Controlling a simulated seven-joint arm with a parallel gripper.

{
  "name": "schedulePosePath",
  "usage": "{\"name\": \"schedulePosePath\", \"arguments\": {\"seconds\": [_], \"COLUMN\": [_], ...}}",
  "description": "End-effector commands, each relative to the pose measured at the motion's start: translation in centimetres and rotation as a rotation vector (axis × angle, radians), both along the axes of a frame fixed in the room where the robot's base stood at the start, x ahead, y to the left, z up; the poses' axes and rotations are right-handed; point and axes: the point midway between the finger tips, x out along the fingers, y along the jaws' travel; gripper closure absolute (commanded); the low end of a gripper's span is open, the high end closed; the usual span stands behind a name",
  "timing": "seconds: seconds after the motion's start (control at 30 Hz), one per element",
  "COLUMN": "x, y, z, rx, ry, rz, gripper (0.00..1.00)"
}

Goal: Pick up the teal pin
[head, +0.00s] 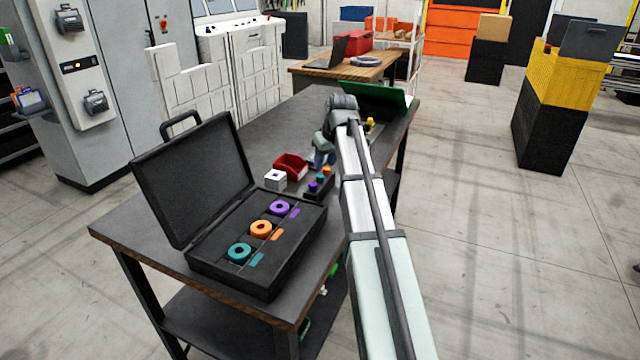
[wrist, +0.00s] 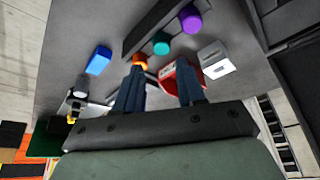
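The teal pin (wrist: 161,42) stands in a dark holder (wrist: 150,30) on the table, between an orange pin (wrist: 140,61) and a purple pin (wrist: 190,19). In the head view the holder (head: 318,194) lies to the right of the open case. My gripper (wrist: 160,67) is open, its two dark blue fingers apart with nothing held between them. In the wrist view the teal pin shows just beyond the gap between the fingertips. In the head view my gripper (head: 322,156) is over the far side of the holder, small and partly hidden by my arm.
A red bin (head: 291,167) and a white block with a hole (head: 275,180) stand beside the holder. An open black case (head: 190,262) holds teal, orange and purple rings. A blue block (wrist: 98,60) lies on the table. A green panel (head: 375,98) stands at the far end.

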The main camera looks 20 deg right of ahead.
Motion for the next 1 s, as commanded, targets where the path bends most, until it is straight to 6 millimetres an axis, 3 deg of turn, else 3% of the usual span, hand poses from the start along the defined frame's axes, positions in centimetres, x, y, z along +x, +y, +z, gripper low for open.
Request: {"name": "schedulePosePath", "arguments": {"seconds": [0.37,0.73,1.0], "x": [0.6,2.0,2.1], "y": [0.2,0.7,0.7], "z": [-1.6,-5.5,-5.7], "rx": [0.000,0.000,-0.001], "ry": [0.000,0.001,0.000], "rz": [0.000,0.000,0.000], "gripper": [0.61,0.61,0.62]}}
